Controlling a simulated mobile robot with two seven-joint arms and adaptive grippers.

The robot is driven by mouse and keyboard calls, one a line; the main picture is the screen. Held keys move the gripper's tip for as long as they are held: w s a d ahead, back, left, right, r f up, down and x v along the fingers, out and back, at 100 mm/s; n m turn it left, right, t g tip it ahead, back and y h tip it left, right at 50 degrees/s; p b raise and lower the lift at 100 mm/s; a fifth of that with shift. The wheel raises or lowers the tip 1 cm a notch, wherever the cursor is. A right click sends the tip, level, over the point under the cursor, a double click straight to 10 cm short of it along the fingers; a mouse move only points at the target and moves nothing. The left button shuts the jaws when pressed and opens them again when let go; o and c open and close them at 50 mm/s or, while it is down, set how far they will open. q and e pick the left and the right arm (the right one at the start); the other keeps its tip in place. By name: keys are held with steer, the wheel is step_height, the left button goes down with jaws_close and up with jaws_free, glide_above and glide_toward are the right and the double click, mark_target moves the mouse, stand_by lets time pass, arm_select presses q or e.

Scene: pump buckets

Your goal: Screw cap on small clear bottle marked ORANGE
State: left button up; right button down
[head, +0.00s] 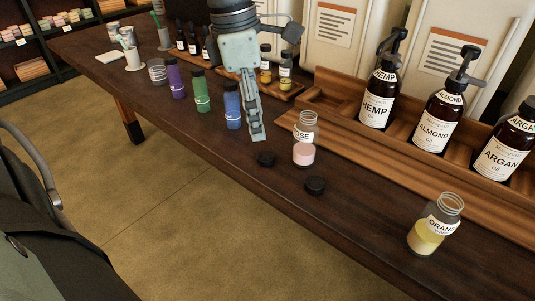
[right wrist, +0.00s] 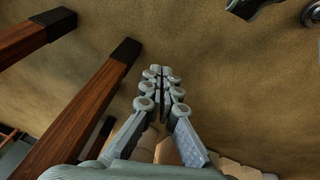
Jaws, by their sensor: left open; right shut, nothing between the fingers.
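The small clear bottle marked ORANGE (head: 424,239) stands upright at the right of the dark table, with yellow liquid inside and a bare threaded neck. A second clear bottle, its label ending in OSE (head: 304,152), stands near the middle with pink liquid and no cap. Two black caps lie on the table by it: one cap (head: 266,159) to its left, the other cap (head: 315,186) in front. My left gripper (head: 257,134) points down above the table, left of the pink bottle, open and empty. My right gripper (right wrist: 162,74) is shut and empty over the floor in the right wrist view.
Pump bottles HEMP (head: 376,105), ALMOND (head: 435,128) and ARGAN (head: 502,160) stand in a wooden rack (head: 345,140) behind. Purple (head: 175,80), green (head: 201,92) and blue (head: 232,108) bottles stand left of my left gripper. The table between the front cap and the ORANGE bottle is clear.

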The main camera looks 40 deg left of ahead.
mark_target(266, 156)
arm_select(q)
steer(key=shift+w+d+f, duration=0.1)
steer(key=shift+f, duration=0.55)
steer(key=shift+w+d+f, duration=0.1)
steer(key=shift+f, duration=0.55)
steer(key=shift+f, duration=0.1)
steer(key=f, duration=0.2)
steer(key=d+f, duration=0.1)
steer(key=f, duration=0.2)
steer(key=shift+w, duration=0.1)
steer(key=c, duration=0.8)
